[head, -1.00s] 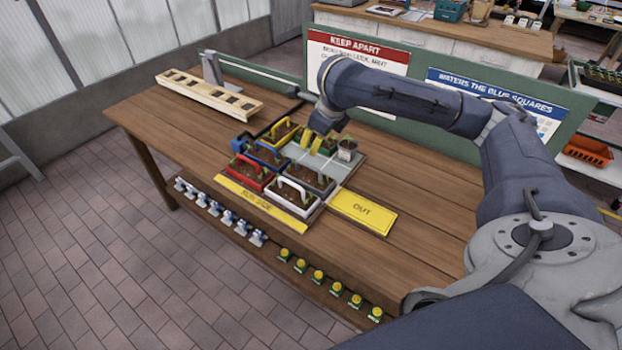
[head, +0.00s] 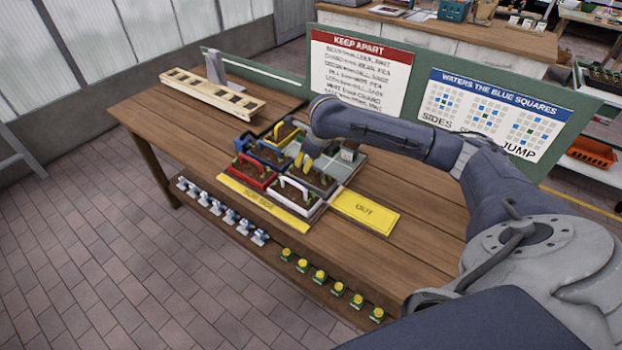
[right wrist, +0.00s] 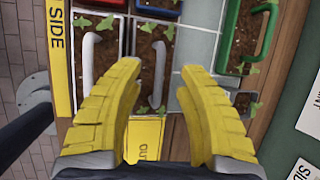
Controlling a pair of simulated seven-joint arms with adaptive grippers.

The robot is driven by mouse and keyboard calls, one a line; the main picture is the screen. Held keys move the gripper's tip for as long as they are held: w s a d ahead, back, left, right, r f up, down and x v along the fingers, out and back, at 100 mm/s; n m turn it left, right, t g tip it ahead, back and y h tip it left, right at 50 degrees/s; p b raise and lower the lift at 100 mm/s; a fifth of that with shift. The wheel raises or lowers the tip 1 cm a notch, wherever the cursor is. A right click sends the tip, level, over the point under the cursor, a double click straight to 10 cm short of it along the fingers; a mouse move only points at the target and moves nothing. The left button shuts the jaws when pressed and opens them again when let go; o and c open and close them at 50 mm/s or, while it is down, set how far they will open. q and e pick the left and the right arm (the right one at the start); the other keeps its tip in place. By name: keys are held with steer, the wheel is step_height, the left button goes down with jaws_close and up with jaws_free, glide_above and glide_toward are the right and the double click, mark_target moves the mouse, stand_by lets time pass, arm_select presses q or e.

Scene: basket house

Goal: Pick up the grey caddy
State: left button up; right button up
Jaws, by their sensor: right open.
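The grey caddy (head: 322,187) is a soil-filled box with seedlings, in the front right part of the tiled grid. In the right wrist view its grey arched handle (right wrist: 159,72) stands between my yellow fingertips. My right gripper (head: 304,162) is open and empty above this caddy, its fingers on either side of the handle (right wrist: 160,69). I cannot tell how high the tips are above the soil. My left gripper is not in view.
A white caddy (head: 290,201) stands close beside the grey one. Red (head: 252,180), blue (head: 265,152) and yellow-handled (head: 284,133) caddies stand behind. A green caddy (right wrist: 264,35) is across bare tiles (right wrist: 197,40). A yellow OUT plate (head: 365,212) lies right.

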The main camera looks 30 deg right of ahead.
mark_target(311, 173)
steer(key=shift+x, duration=2.1)
jaws_close()
